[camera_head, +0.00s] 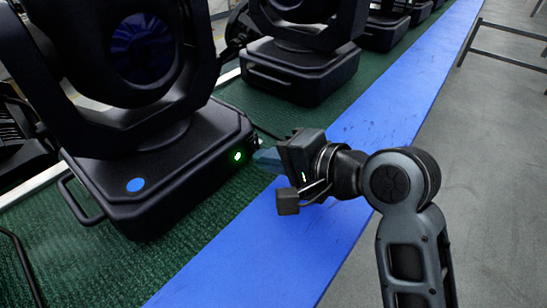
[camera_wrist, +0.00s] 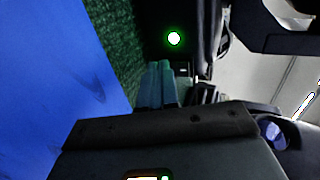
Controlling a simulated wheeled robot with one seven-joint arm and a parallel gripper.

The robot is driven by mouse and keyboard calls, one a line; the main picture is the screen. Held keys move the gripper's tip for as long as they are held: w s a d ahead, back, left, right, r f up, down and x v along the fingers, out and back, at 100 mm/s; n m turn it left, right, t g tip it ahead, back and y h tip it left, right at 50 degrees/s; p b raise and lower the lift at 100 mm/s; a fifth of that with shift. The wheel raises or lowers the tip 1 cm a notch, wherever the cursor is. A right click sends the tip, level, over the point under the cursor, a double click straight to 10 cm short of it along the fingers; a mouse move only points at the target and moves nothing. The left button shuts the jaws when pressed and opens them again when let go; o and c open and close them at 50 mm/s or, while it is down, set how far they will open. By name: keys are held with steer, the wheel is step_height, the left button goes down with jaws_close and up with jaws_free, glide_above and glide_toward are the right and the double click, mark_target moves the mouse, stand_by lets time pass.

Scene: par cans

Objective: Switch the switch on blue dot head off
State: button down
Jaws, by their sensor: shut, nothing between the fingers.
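The blue dot head (camera_head: 165,150) is a black moving-head lamp at the left in the head view. A blue dot (camera_head: 135,184) marks its base top. A green light (camera_head: 237,157) glows on the base's side panel; it also shows in the wrist view (camera_wrist: 174,38). My gripper (camera_head: 262,160) is shut and empty, its bluish fingers pointing at that panel, just right of the light. In the wrist view the fingertips (camera_wrist: 161,68) are close to the panel below the light; I cannot tell if they touch. I cannot clearly make out the switch beside the fingertips.
The lamp stands on a green mat (camera_head: 205,205) beside a blue strip (camera_head: 300,250). More black lamps (camera_head: 305,70) stand in a row behind it. Grey floor (camera_head: 490,130) to the right is open, with a metal frame (camera_head: 505,28) at the far right.

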steer(key=shift+w+a+f+y+b, duration=0.15)
steer(key=shift+f+y+b, duration=0.2)
steer(key=shift+b, duration=0.25)
steer(key=shift+r, duration=0.25)
steer(key=shift+p, duration=0.35)
steer(key=shift+r+p, duration=0.95)
steer(key=shift+p, duration=0.05)
steer(key=shift+f, duration=0.1)
